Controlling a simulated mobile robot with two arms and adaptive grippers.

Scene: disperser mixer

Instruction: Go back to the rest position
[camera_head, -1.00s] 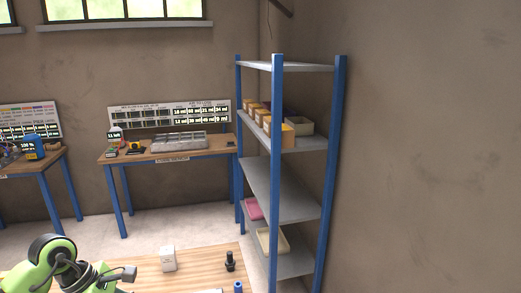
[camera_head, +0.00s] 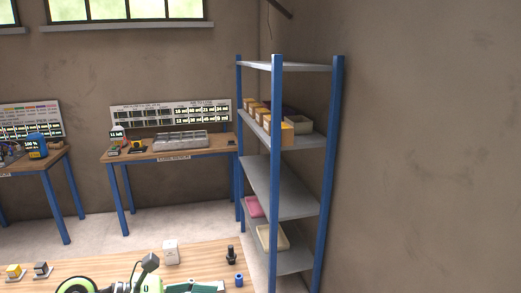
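A green and dark arm of mine, which I take for the left one, shows at the bottom edge, low over the wooden table (camera_head: 215,259). The dark and grey part at its end, which seems to be my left gripper (camera_head: 147,267), is small and partly cut off. I cannot make out its fingers or whether it holds anything. My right gripper is not in view.
On the near table are a white box (camera_head: 171,252), a black bottle-like piece (camera_head: 231,255), a blue cylinder (camera_head: 239,280), and a yellow block (camera_head: 14,271) beside a dark block (camera_head: 41,269). A blue-post shelf (camera_head: 276,170) stands at right; a workbench (camera_head: 170,151) is behind.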

